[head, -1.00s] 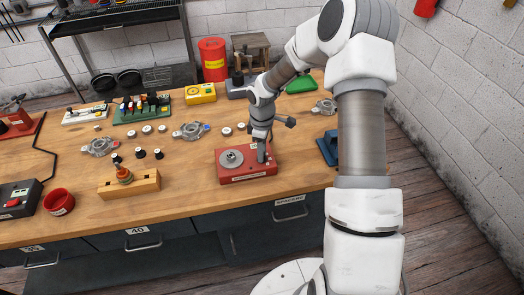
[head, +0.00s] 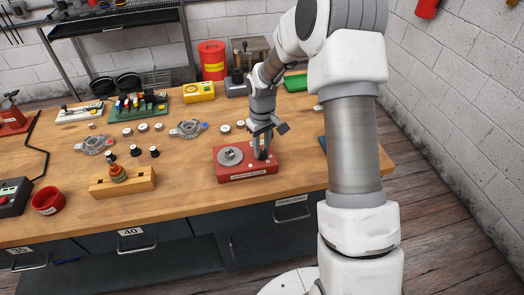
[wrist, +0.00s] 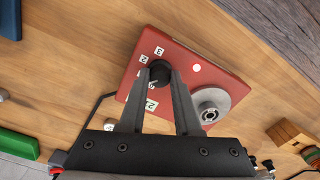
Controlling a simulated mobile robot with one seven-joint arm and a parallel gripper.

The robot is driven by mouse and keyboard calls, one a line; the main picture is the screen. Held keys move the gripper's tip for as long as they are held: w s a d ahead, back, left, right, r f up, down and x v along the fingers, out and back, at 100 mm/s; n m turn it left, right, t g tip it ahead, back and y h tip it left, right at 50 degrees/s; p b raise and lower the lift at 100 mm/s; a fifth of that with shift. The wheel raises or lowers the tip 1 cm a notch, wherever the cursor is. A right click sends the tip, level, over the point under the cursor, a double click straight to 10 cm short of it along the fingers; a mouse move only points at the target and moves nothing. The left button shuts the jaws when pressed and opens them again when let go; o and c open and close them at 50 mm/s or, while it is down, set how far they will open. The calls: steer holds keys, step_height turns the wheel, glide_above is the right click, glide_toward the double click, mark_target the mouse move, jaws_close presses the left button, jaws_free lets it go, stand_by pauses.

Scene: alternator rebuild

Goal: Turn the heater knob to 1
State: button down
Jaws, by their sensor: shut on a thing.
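The heater is a low red box (head: 236,176) near the front edge of the bench. It has a round grey plate (head: 229,157) on its left part and a black knob on its right part. In the wrist view the black knob (wrist: 160,69) sits between the two fingertips of my gripper (wrist: 159,77), which is shut on it. Small white number labels (wrist: 151,104) stand around the knob on the red top (wrist: 190,108). The knob's pointer cannot be made out. In the head view my gripper (head: 262,153) reaches down onto the box and hides most of the knob.
A wooden block (head: 122,183) and a red cup (head: 48,200) lie to the left. Metal alternator parts (head: 188,129) and small round pieces are behind the box. A yellow device (head: 198,91) stands further back. Bare bench top lies left of the box.

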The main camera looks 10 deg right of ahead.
mark_target(262, 151)
steer(key=shift+m, duration=0.7)
steer(key=shift+b, duration=0.3)
steer(key=c, duration=0.6)
jaws_free()
steer(key=shift+r, duration=0.1)
step_height(262, 151, up, 17)
steer(key=shift+r, duration=0.15)
